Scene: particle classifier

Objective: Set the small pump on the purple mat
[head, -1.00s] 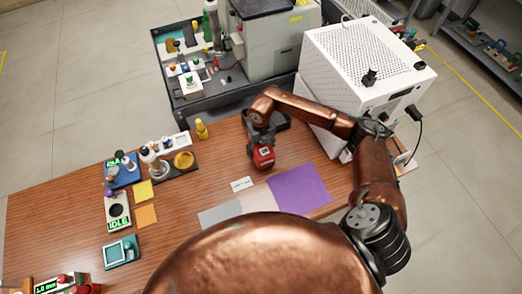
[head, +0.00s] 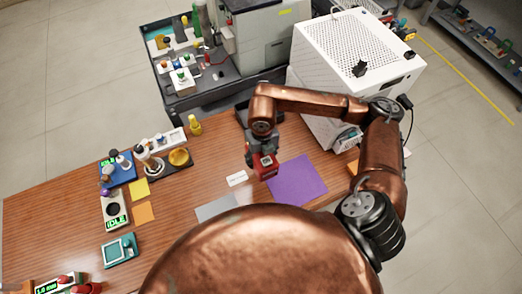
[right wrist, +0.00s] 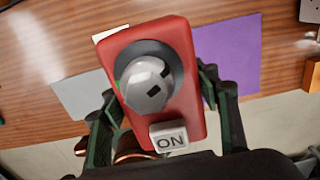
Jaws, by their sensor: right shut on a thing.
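The small pump is a red block (head: 265,166) with a round grey metal part on top and a white label reading "ON", clear in the right wrist view (right wrist: 184,60). My right gripper (head: 262,155) is shut on it, with dark green fingers on both sides. The pump is just left of the purple mat (head: 297,181); I cannot tell its exact height above the table. The mat is flat and bare and also shows in the right wrist view (right wrist: 232,50), right of the pump. My left gripper is not in view.
A grey mat (head: 217,208) and a white card (head: 237,178) lie left of the purple mat. A white perforated box (head: 352,65) stands behind right, and a dark tray (head: 245,115) behind the gripper. Bottles, yellow and orange squares and small devices fill the table's left part.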

